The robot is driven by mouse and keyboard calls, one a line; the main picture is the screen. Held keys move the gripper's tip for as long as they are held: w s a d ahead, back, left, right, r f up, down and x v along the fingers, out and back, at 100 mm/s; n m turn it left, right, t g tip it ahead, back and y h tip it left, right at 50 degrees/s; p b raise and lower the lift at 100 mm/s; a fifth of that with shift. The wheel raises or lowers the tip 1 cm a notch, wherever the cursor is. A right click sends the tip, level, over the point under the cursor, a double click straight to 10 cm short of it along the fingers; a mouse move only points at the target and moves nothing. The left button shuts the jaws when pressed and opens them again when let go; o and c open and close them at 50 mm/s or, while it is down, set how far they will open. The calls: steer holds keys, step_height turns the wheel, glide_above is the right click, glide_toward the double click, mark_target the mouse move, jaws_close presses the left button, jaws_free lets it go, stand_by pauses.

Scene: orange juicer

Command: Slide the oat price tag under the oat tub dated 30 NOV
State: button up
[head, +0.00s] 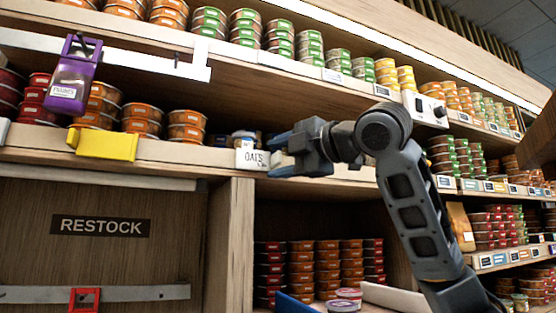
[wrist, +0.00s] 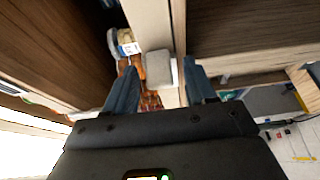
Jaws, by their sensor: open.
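The oat price tag (head: 250,158) is a white tag lettered "OATS" on the front edge of the middle shelf in the head view. My gripper (head: 274,158) is just right of it, its blue fingers pointing left and apart. In the wrist view, a pale grey block (wrist: 158,68), which looks like part of the tag, lies between the open fingers of my gripper (wrist: 160,72). I cannot tell whether they touch it. A small tub (head: 243,136) stands on the shelf behind the tag and also shows in the wrist view (wrist: 127,38). Its date is unreadable.
A yellow tag holder (head: 104,144) sits on the same shelf edge further left, and a purple tag (head: 70,82) hangs above it. Stacked orange tubs (head: 186,127) stand left of the small tub. A RESTOCK panel (head: 100,227) is below. A white box with a black knob (head: 425,108) is at right.

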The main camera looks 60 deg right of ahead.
steer(key=s+a+b, duration=0.1)
steer(key=s, duration=0.6)
steer(key=shift+f, duration=0.1)
stand_by(0.5)
